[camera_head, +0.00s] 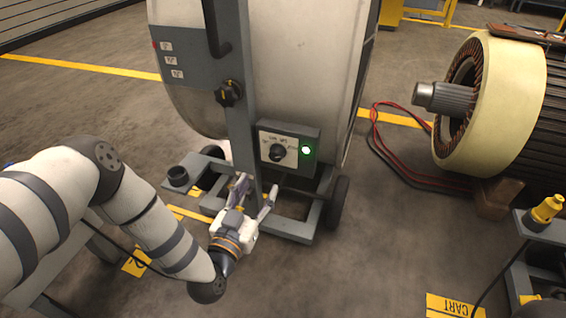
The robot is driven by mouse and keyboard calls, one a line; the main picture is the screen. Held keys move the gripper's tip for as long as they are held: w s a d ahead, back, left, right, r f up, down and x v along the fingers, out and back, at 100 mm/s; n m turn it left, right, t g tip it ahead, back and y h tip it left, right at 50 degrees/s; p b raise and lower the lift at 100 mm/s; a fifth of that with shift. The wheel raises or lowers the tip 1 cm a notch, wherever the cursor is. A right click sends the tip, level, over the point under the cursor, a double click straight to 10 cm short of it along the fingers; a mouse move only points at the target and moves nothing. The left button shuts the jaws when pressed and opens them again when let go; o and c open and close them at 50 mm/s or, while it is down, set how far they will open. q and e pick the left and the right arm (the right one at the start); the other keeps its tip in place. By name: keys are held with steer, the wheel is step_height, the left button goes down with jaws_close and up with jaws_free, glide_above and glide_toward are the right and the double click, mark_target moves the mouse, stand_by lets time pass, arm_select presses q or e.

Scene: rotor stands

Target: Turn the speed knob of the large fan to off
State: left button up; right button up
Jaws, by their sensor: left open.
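The large fan (295,45) stands upright on a grey wheeled frame in the middle of the head view. Its control box (312,134) sits low on the frame, with a black speed knob (278,153) on its face. A green light (306,150) glows to the right of the knob. The lettering around the knob is too small to read. My left gripper (254,190) is open and empty, below and slightly left of the knob and apart from it. My right gripper is not in view.
A black star-shaped clamp knob (229,93) is on the fan's upright post. A large motor with a cream ring (508,105) stands at the right, with red and black cables (385,150) on the floor. A yellow-topped device (546,208) is at the right edge.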

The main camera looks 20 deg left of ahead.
mark_target(275, 159)
arm_select(q)
steer(key=w+b, duration=0.3)
steer(key=w, duration=0.6)
steer(key=shift+d+f, duration=0.1)
steer(key=shift+f, duration=0.05)
steer(key=shift+w+d, duration=0.1)
steer(key=shift+w, duration=0.5)
steer(key=c, duration=1.1)
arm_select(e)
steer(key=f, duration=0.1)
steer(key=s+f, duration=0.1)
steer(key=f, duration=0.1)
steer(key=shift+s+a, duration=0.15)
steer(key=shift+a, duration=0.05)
